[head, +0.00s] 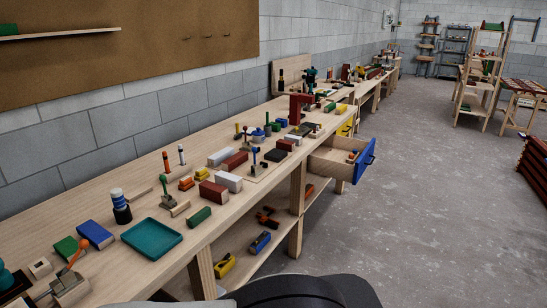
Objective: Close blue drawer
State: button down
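The blue drawer front (365,161) stands pulled out from the right side of the long workbench. Its light wooden box (328,165) is open at the top, with small things inside towards the front that are too small to name. My gripper is not in view. Only a dark and grey part of my own body shows at the bottom edge.
The long wooden workbench (137,208) runs from lower left to the far back, crowded with blocks and tools. A teal tray (152,237) lies near its front edge. Grey floor (420,210) is clear right of the drawer. Red stacked boards (533,178) stand far right.

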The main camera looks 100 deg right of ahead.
aim_at(330, 158)
jog(key=k+z, duration=0.3)
jog(key=z, duration=0.15)
jog(key=k+l+z, duration=0.2)
jog(key=z, duration=0.3)
jog(key=k+l+z, duration=0.3)
jog(key=z, duration=0.15)
jog(key=k+l+z, duration=0.15)
jog(key=l+z, duration=0.15)
jog(key=z, duration=0.15)
jog(key=k+l+z, duration=0.15)
jog(key=l+z, duration=1.25)
jog(key=k+j, duration=0.05)
jog(key=j, duration=0.05)
